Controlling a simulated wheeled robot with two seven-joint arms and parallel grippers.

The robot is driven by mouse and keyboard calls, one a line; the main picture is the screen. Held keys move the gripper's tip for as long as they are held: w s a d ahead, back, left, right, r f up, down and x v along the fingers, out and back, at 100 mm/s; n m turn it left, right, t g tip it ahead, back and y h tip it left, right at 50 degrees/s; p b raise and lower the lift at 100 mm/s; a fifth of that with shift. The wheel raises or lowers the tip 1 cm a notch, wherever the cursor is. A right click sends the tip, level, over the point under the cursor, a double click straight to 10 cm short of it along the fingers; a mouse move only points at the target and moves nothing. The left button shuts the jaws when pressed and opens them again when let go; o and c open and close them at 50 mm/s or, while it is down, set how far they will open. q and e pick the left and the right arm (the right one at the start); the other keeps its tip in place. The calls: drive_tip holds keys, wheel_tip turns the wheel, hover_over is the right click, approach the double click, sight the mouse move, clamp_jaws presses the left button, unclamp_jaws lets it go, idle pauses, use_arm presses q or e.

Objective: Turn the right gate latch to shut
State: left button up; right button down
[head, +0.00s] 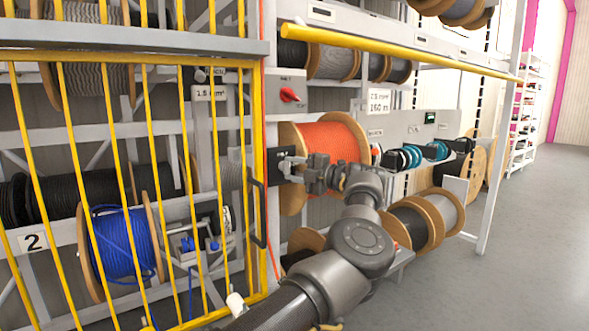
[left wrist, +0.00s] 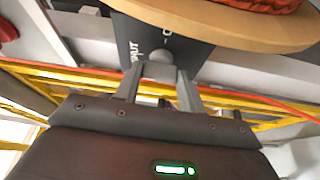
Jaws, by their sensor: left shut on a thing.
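The gate latch is at the right post of the yellow barred gate (head: 147,130). Its dark plate (head: 274,185) shows beside the gripper in the head view. In the left wrist view the plate (left wrist: 185,48) carries white lettering, of which "SHUT" is partly readable. A round grey latch knob (left wrist: 160,67) lies between my fingers. My left gripper (head: 291,169) is shut on this knob; its fingers also show in the left wrist view (left wrist: 158,88). Fingers and wrist hide much of the latch, so its exact turn cannot be told. My right gripper is not in view.
An orange cable reel (head: 333,143) stands just behind the gripper. A grey box with a red rotary switch (head: 289,95) is above. A black gate handle (head: 257,210) is at lower left of the latch. A yellow bar (head: 400,53) crosses above. Grey floor (head: 520,240) is free at right.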

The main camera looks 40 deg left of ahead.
use_arm(q)
drive_tip(key=shift+n, duration=0.4)
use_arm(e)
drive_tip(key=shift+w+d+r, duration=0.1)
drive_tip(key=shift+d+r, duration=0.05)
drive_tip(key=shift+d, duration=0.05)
use_arm(q)
drive_tip(key=o, duration=1)
drive_tip(key=shift+c, duration=0.2)
drive_tip(key=w+d+b, duration=0.1)
drive_tip(key=d, duration=0.9)
drive_tip(key=shift+d+b, duration=0.3)
drive_tip(key=shift+d, duration=0.1)
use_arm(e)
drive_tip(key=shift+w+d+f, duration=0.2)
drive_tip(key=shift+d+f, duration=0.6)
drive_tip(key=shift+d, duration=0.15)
use_arm(q)
drive_tip(key=shift+r, duration=0.1)
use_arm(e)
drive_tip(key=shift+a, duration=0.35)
